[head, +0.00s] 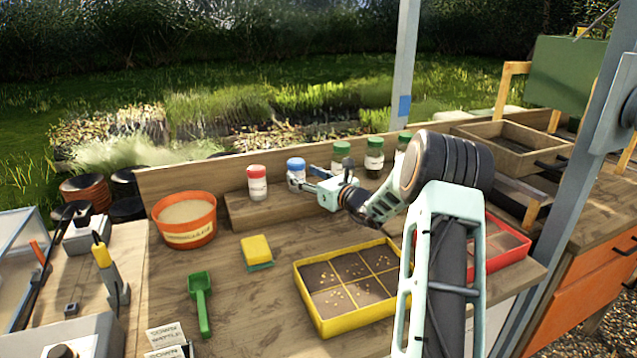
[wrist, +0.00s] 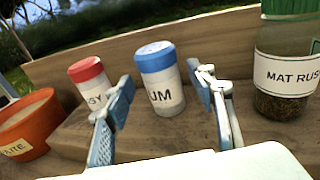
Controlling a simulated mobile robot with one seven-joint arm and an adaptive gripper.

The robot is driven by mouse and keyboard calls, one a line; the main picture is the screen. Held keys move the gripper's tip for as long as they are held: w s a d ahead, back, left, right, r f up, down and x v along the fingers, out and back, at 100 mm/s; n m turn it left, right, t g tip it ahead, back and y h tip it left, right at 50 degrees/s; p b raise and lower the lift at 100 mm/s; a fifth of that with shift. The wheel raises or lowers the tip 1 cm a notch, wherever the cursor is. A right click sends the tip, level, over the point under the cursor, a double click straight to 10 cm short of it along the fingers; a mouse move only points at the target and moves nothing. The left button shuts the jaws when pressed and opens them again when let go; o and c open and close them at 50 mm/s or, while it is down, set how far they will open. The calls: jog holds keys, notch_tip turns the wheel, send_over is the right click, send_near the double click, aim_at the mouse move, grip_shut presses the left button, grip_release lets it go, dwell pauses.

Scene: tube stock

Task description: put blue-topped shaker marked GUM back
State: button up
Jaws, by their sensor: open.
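The blue-topped shaker (head: 296,174) stands upright on the wooden ledge at the back of the bench, next to a red-topped shaker (head: 257,182). In the wrist view the blue-topped shaker (wrist: 162,85) shows the letters "UM" on its white label; the rest of the word is turned out of sight. My gripper (head: 309,178) is open and reaches in from the right. In the wrist view its two fingers (wrist: 165,105) lie to either side of the shaker, with visible space on both sides. I cannot tell how far the fingertips reach along it.
Green-lidded jars (head: 374,157) stand on the ledge to the right, one marked "MAT RUS" (wrist: 287,75) in the wrist view. An orange pot (head: 186,236) stands left. A yellow seed tray (head: 318,326), a sponge (head: 256,248) and a green scoop (head: 202,304) lie in front.

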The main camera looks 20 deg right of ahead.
jog(key=v, duration=0.7)
jog(key=shift+s, duration=0.3)
jog(key=shift+r, duration=0.15)
